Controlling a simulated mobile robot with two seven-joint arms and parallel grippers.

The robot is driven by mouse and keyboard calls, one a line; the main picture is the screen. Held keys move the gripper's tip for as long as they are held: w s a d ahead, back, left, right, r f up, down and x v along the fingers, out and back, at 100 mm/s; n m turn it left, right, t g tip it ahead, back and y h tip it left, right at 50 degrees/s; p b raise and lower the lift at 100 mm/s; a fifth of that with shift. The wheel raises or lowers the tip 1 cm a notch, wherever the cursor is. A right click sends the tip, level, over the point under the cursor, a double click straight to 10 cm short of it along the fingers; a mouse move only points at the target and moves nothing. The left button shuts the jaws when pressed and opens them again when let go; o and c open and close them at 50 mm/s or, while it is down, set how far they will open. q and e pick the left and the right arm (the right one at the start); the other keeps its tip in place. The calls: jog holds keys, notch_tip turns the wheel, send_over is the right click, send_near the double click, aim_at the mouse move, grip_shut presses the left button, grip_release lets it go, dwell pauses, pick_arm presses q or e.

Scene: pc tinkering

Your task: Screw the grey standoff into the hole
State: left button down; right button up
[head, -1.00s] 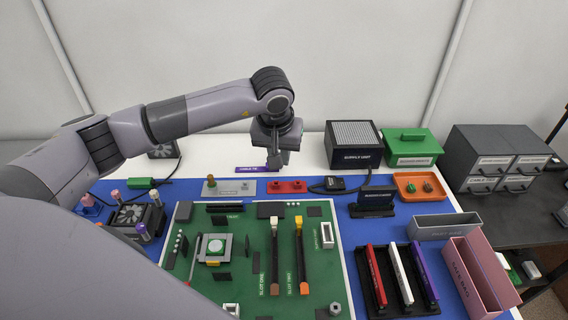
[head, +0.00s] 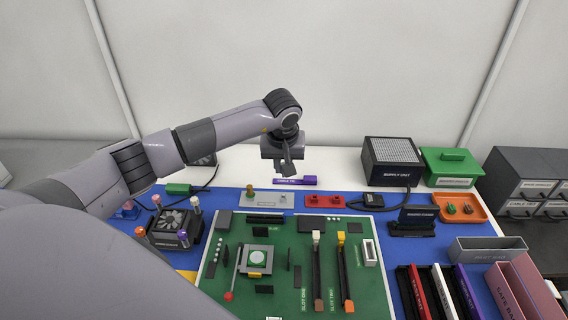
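A light grey plate (head: 262,202) lies at the back of the blue mat. A brass-green post (head: 249,190) stands at its left, and a small grey piece (head: 284,199), possibly the grey standoff, is at its right. It is too small to tell whether that is a standoff or a hole. My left gripper (head: 288,168) points down above and behind the plate's right end, apart from it. Its fingers overlap in this view, so its opening and any small thing held are not clear. My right gripper is not in view.
A red plate (head: 325,201) lies right of the grey one. A purple cable strip (head: 295,181) lies behind. The green board (head: 215,285) fills the front, with a fan block (head: 174,228) to its left. The supply unit (head: 391,162) stands at the back right.

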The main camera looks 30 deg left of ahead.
pick_arm(q)
jog(key=b, duration=0.4)
send_over(283, 194)
jog(key=s, duration=0.1)
jog(key=f, duration=0.5)
jog(key=shift+d+f, duration=0.3)
jog(key=shift+d, duration=0.05)
jog(key=shift+b, duration=0.3)
jog(key=shift+f+b, duration=1)
jog(key=shift+f, duration=0.3)
dwell(0.4)
